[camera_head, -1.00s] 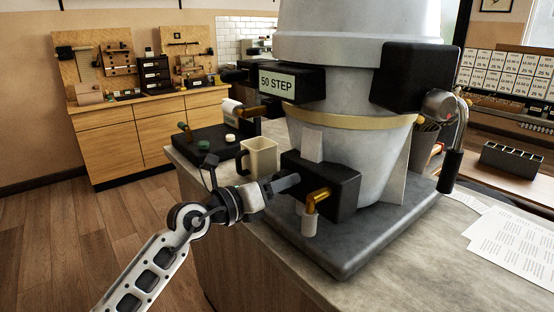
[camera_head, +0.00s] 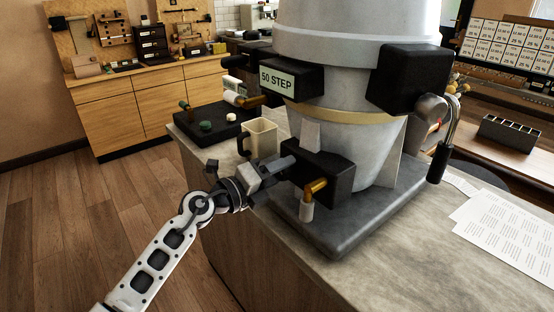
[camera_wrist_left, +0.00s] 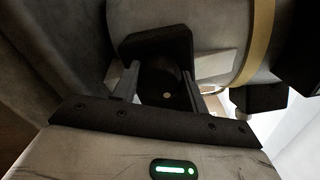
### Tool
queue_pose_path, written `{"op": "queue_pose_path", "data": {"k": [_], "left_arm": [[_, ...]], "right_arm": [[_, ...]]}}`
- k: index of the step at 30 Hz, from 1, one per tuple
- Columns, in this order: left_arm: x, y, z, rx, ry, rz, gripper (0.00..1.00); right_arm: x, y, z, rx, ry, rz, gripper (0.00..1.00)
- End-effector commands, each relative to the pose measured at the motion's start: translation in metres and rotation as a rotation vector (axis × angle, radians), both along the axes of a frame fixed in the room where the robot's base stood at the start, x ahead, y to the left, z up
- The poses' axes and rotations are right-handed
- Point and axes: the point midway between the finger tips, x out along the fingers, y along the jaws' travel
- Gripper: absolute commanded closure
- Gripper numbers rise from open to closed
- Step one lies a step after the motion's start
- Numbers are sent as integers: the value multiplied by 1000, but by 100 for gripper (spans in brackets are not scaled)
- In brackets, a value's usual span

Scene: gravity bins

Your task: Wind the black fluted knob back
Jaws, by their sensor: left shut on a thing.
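The black fluted knob (camera_wrist_left: 163,86) shows in the left wrist view as a dark round end with a small pale dot. It sits at a black block on the machine, between the two fingers of my left gripper (camera_wrist_left: 166,88). The fingers are shut on it. In the head view my left gripper (camera_head: 279,168) reaches in from the left to the black block (camera_head: 338,172) low on the big grey machine (camera_head: 360,140). The knob itself is hidden there by the fingers. My right gripper is in neither view.
A brass spout with a white tip (camera_head: 307,205) stands close right of my left gripper. A cream mug (camera_head: 263,138) stands just behind it. A black tray (camera_head: 212,125) with small knobs lies farther back. The grey base plate (camera_head: 350,238) lies below. Papers (camera_head: 500,225) lie at right.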

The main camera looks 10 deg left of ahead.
Motion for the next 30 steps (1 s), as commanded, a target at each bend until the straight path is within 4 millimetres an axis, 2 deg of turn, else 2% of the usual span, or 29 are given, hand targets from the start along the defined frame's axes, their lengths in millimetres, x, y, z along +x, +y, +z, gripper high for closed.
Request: {"op": "queue_pose_path", "data": {"k": [3, 6, 17, 27, 30], "left_arm": [[0, -1, 0, -137, 101, 0, 88], [0, -1, 0, -191, 144, -1, 88], [0, -1, 0, -230, 174, 0, 88], [1, -1, 0, -683, 526, 0, 88], [1, -1, 0, -762, 587, 0, 88]], "right_arm": [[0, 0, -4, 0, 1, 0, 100], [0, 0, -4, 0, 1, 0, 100], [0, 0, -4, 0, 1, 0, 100], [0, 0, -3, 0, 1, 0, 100], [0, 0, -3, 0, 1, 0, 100]]}}
